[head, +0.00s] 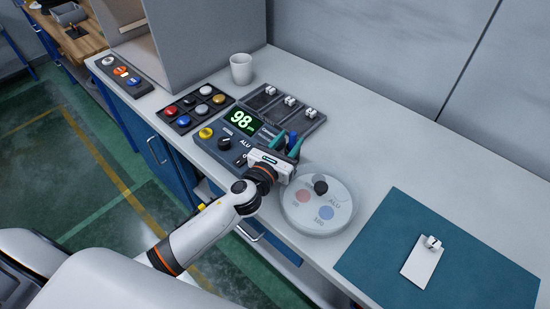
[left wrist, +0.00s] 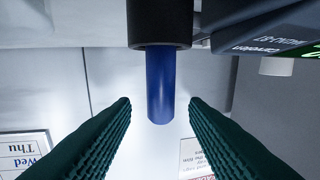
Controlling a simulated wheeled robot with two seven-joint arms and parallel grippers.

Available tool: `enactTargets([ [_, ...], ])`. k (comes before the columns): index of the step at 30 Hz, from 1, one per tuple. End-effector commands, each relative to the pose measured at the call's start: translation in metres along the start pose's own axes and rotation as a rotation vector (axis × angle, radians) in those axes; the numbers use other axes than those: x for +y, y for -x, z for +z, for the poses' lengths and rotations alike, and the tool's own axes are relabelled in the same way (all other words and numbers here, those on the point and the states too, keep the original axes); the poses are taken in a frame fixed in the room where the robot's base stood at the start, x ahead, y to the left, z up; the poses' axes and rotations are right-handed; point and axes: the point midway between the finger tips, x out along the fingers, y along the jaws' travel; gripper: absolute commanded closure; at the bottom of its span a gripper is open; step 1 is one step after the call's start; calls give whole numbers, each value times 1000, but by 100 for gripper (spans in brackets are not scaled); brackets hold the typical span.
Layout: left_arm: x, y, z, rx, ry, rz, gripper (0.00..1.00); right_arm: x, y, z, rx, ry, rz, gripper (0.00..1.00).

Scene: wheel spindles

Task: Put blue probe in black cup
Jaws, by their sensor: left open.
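The blue probe (left wrist: 160,88) shows in the left wrist view, with one end inside a black cup-like cylinder (left wrist: 160,24). This view looks upside down, so the probe appears to stand up out of the black cylinder. My left gripper (left wrist: 160,103) is open, with one ridged teal finger on each side of the probe's free end and a visible gap to both. In the head view, the left gripper (head: 287,144) is beside the gauge and largely hides the probe and cylinder. A short black round piece (head: 321,185) sits on the pale disc. My right gripper is not in view.
The gauge (head: 226,148) reads 98. The pale round disc (head: 305,215) stands right of the gripper, near the bench's front edge. A white cup (head: 241,69), button panels and a grey tray (head: 268,101) lie behind. A teal mat (head: 385,255) lies to the right.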

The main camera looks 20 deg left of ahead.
Motion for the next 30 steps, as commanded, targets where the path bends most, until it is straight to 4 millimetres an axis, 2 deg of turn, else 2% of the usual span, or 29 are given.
enactTargets([
  [1, 0, 14, 3, -2, -1, 2, 59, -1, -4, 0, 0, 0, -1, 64],
  [6, 0, 52, 4, -2, 0, 2, 59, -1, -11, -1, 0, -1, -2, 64],
  [12, 0, 81, 2, -1, 0, 0, 59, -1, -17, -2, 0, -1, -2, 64],
  [18, 0, 91, 0, 1, 0, 1, 59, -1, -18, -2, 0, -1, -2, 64],
  [30, 0, 91, 0, 1, 0, 0, 59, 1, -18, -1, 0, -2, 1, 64],
])
